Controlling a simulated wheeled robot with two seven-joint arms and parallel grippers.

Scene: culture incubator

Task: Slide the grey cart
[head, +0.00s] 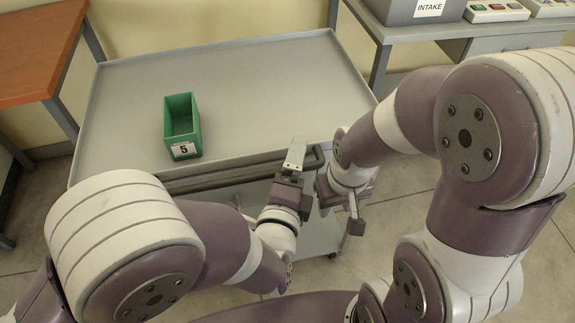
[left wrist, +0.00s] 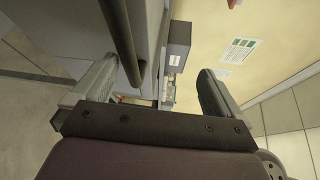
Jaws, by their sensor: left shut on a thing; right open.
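The grey cart (head: 250,75) stands in front of me with its flat, rimmed top facing up. Its dark handle bar (head: 225,178) runs along the near edge. My left gripper (head: 295,157) is at the right part of this handle and is shut on it. The bar (left wrist: 122,45) also shows between the fingers in the left wrist view. My right gripper (head: 340,208) is open and empty, just right of the left one, beside the handle's right end. My arms hide part of the cart's lower near side.
A green bin (head: 182,128) labelled 5 stands on the cart's top, left of the middle. An orange-topped table (head: 35,55) is at the left. A grey bench (head: 440,30) with a grey INTAKE box (head: 395,10) is at the back right, close to the cart's corner.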

